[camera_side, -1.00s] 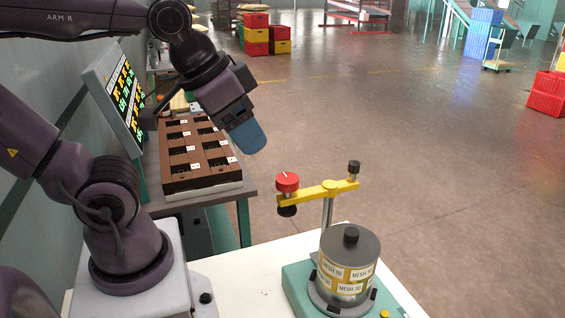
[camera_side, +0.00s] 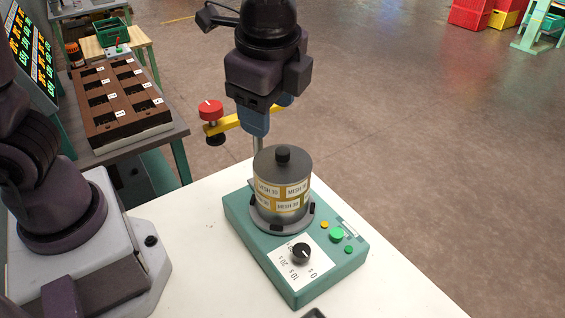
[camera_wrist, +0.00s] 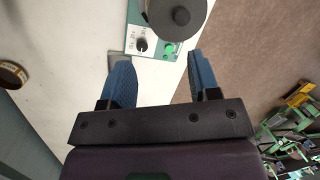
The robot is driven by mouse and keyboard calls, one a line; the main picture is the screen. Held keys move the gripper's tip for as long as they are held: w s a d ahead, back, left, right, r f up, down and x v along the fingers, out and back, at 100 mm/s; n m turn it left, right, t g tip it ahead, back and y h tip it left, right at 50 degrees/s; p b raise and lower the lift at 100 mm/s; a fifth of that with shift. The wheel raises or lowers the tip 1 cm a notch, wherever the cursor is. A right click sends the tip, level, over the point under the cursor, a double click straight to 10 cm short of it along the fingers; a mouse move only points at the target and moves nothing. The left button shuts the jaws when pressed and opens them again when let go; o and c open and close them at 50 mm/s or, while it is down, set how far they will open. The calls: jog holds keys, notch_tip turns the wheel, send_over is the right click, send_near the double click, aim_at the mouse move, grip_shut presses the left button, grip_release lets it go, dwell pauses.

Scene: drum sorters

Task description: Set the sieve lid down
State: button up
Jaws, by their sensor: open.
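The sieve lid (camera_side: 270,158) is a grey disc with a black knob, and it sits level on top of the sieve stack (camera_side: 282,200) with its MESH labels. The stack stands on the green shaker base (camera_side: 315,285). In the wrist view the lid (camera_wrist: 160,12) shows at the top edge, partly cut off. My gripper (camera_side: 256,124) has blue fingers and hangs above and behind the lid in the side view, apart from it. In the wrist view my gripper (camera_wrist: 160,77) is open, with nothing between its fingers.
A yellow clamp arm (camera_side: 221,126) with a red knob (camera_side: 210,110) stands behind the stack, close to my fingers. The shaker has a black dial (camera_side: 301,253) and small buttons. The white table (camera_side: 200,240) is clear left of the shaker. A brown tray (camera_side: 120,135) lies on a bench.

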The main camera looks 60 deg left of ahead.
jog(key=w+d+m, duration=0.2)
jog(key=m, duration=0.1)
jog(key=m+y, duration=0.2)
jog(key=m, duration=0.3)
send_over(283, 151)
jog(key=d, duration=0.2)
notch_tip(283, 151, down, 6)
jog(key=shift+d+f, duration=0.15)
jog(key=shift+f, duration=0.1)
jog(key=x, duration=0.5)
jog(key=shift+s, duration=0.25)
grip_shut()
